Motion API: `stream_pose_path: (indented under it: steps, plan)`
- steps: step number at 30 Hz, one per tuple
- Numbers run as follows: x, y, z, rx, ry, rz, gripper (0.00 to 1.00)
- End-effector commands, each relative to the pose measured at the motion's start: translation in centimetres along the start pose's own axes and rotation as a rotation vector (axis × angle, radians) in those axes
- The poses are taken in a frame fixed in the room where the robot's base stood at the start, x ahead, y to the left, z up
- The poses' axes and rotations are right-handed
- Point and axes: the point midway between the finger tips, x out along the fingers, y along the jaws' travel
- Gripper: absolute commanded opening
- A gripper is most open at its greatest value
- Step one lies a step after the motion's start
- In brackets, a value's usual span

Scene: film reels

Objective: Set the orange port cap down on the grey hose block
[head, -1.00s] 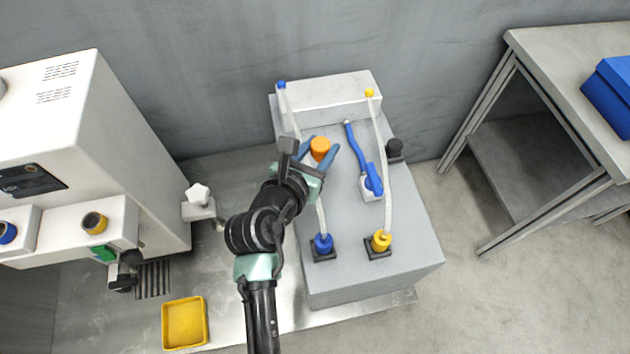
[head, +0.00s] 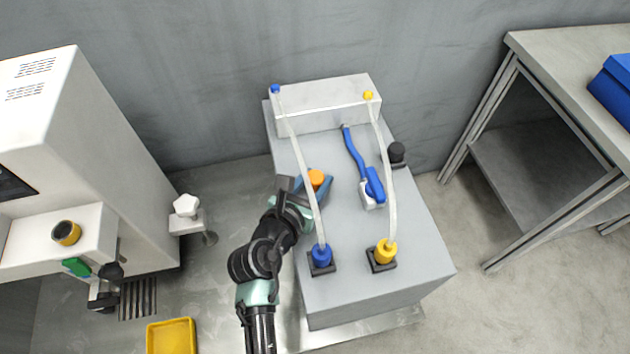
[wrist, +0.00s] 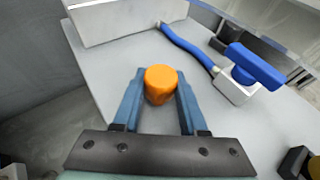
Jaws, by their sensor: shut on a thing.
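The orange port cap (head: 316,178) is a short round cylinder, upright between the two blue fingers of my gripper (head: 313,186). In the wrist view the cap (wrist: 160,84) sits between the fingertips of my gripper (wrist: 158,98), which is shut on it. The grey hose block (head: 345,285) is the large box with a flat top. The cap is over the left part of that top, near the left clear hose. I cannot tell whether the cap touches the top.
The left clear hose (head: 290,128) crosses in front of my gripper in the head view. A yellow tray (head: 171,337) lies at the lower left.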

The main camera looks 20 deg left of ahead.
Motion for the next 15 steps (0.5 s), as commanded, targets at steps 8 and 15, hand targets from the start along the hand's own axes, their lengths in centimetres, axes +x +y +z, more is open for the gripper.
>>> stream_pose_path:
  steps: [8, 15]
  plan:
    - [0.1, -0.03, -0.19, -0.001, -0.001, -0.001, 0.49]
    - [0.09, -0.04, -0.19, 0.0, 0.0, -0.001, 0.72]
